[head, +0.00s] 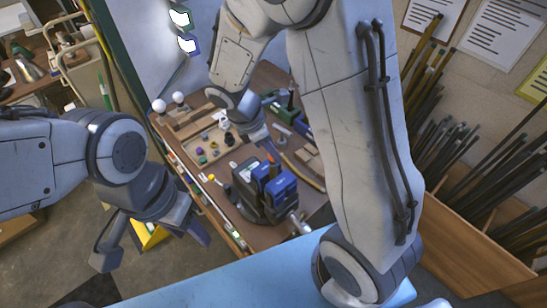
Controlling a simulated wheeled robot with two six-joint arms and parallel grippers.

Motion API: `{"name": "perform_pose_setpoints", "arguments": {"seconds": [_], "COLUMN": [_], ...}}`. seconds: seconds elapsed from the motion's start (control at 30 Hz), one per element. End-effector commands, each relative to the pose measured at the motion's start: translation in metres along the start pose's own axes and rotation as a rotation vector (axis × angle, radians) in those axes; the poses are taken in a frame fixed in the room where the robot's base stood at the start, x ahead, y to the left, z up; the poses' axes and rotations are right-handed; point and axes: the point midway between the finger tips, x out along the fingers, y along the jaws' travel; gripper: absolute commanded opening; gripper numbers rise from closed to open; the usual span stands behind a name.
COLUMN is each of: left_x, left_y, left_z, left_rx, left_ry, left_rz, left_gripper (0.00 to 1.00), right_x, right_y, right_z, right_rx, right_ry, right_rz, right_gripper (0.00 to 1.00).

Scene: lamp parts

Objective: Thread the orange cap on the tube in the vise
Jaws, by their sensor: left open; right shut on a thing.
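The dark vise (250,196) with blue jaw parts (281,187) stands near the front edge of the workbench. I cannot make out a tube in it. My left gripper (152,248) is open and empty, out over the floor to the left of the bench. My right gripper (262,142) is over the bench behind the vise, pointing down. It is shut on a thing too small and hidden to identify. I cannot pick out the orange cap for sure.
Two white balls (168,102) stand at the bench's far left corner. Green and dark items (285,112) crowd the back right. A crate of rods (465,215) stands at right.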

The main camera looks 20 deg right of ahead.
Motion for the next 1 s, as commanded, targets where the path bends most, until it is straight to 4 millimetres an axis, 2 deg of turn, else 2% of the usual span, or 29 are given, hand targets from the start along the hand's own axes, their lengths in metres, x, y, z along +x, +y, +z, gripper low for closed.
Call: {"name": "perform_pose_setpoints", "arguments": {"seconds": [0.3, 0.33, 0.4, 1.0], "left_x": [0.0003, 0.0003, 0.0004, -0.0010], "left_y": [0.0000, 0.0000, 0.0000, 0.0001], "left_z": [0.0000, 0.0000, 0.0000, -0.0001], "left_rx": [0.000, 0.000, 0.000, 0.000], "left_ry": [0.000, 0.000, 0.000, 0.000], "left_rz": [0.000, 0.000, 0.000, 0.000], "left_gripper": [0.50, 0.50, 0.50, 0.50], "right_x": [0.0020, 0.0021, 0.0022, 0.0059], "right_y": [-0.0002, -0.0003, -0.0004, -0.0014], "right_z": [-0.0008, -0.0008, -0.0009, -0.0024], "right_rx": [0.000, 0.000, 0.000, 0.000], "right_ry": [0.000, 0.000, 0.000, 0.001], "right_rz": [-0.001, -0.001, -0.001, -0.005], "right_gripper": [0.00, 0.27, 0.00, 0.00]}}
